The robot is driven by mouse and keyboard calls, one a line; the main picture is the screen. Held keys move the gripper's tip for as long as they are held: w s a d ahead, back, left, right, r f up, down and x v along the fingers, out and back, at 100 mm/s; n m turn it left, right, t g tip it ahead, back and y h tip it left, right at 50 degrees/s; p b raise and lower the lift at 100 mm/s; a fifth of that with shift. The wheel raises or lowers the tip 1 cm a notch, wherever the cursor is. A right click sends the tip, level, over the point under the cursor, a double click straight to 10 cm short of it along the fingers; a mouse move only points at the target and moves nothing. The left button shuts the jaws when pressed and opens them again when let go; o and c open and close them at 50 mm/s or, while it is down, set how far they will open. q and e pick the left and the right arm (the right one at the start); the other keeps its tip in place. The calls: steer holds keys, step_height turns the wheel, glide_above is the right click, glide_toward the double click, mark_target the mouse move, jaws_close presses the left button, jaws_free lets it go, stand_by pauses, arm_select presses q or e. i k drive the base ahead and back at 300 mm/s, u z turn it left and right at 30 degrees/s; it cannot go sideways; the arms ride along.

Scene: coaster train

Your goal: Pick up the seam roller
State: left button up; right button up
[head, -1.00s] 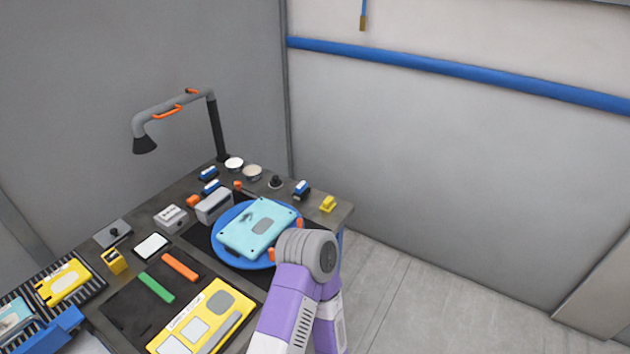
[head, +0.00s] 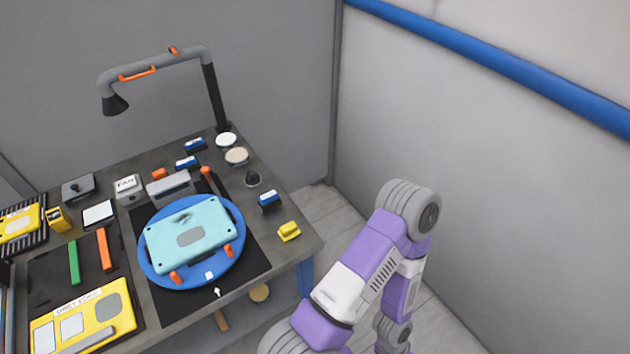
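I cannot name the seam roller with certainty. A small tool with an orange end and a dark shaft (head: 206,171) lies at the back of the bench, right of a grey block, and could be it. A light blue tablet-like case (head: 187,238) lies on a round blue turntable (head: 236,262) in front of it. My purple and white arm comes up at the lower right, beside the bench and apart from it. Neither gripper shows in the head view.
The bench (head: 300,236) holds a black knob (head: 252,179), blue-and-white blocks (head: 269,200), a yellow block (head: 288,231) and round tins (head: 237,156). A grey lamp (head: 160,66) arches over the back. A yellow panel (head: 118,325) lies front left. Floor is clear right of the bench.

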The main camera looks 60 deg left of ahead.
mark_target(268, 202)
steer(key=i, duration=1.25)
steer(key=u, duration=4)
